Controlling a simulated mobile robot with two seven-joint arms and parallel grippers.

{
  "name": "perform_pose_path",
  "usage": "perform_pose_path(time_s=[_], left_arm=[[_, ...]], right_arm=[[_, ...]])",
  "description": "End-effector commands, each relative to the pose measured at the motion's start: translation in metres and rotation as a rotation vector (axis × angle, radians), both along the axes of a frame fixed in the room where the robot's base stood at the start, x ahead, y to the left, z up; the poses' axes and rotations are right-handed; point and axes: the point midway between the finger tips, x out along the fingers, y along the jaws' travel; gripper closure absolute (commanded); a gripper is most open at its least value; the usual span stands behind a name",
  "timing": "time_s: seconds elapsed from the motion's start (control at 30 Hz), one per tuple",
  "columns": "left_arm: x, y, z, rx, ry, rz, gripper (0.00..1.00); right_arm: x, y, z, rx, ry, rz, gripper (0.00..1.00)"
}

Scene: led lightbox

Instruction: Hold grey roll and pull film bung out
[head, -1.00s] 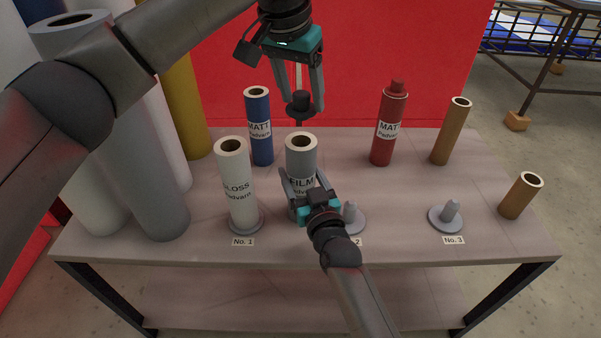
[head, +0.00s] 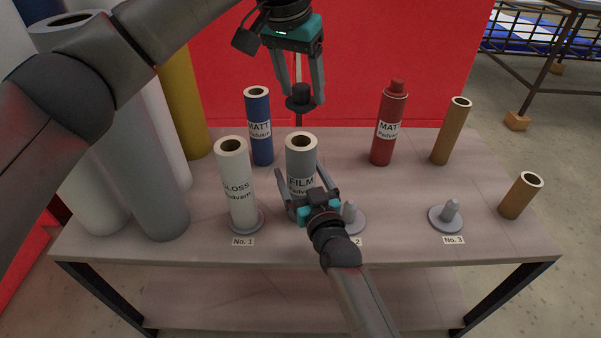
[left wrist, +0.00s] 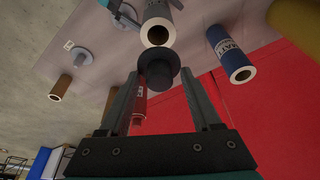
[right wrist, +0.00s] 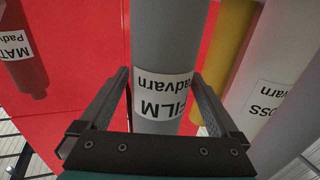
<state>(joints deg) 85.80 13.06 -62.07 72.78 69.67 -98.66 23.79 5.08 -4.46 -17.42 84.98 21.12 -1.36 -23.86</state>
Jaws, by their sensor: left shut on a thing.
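The grey roll (head: 301,151) labelled FILM stands upright on the table, its top hole open. Its label also shows in the right wrist view (right wrist: 163,100). The dark grey bung (head: 300,92), a knob on a round flange with a stem below, hangs above the roll, clear of it. My left gripper (head: 303,100) is shut on the bung; it also shows between the fingers in the left wrist view (left wrist: 159,68). My right gripper (head: 307,175) is open, one finger either side of the roll's lower part. The roll's foot is hidden behind the right gripper.
A white GLOSS roll (head: 237,185) stands on base No. 1. Blue (head: 258,125) and red (head: 388,125) MATT rolls stand behind. An empty peg base No. 3 (head: 447,216) and brown tubes (head: 452,130) are at right. Base No. 2 (head: 352,218) is partly hidden.

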Motion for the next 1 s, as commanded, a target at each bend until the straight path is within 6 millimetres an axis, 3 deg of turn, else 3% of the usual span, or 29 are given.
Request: perform_pose_path(time_s=[0.53, 1.0], left_arm=[[0.0, 0.0, 0.0, 0.0, 0.0, 0.0, 1.0], [0.0, 0.0, 0.0, 0.0, 0.0, 0.0, 1.0]], right_arm=[[-0.008, -0.003, 0.0, 0.0, 0.0, 0.0, 0.0], [-0.08, -0.026, -0.001, -0.002, 0.002, 0.0, 0.0]])
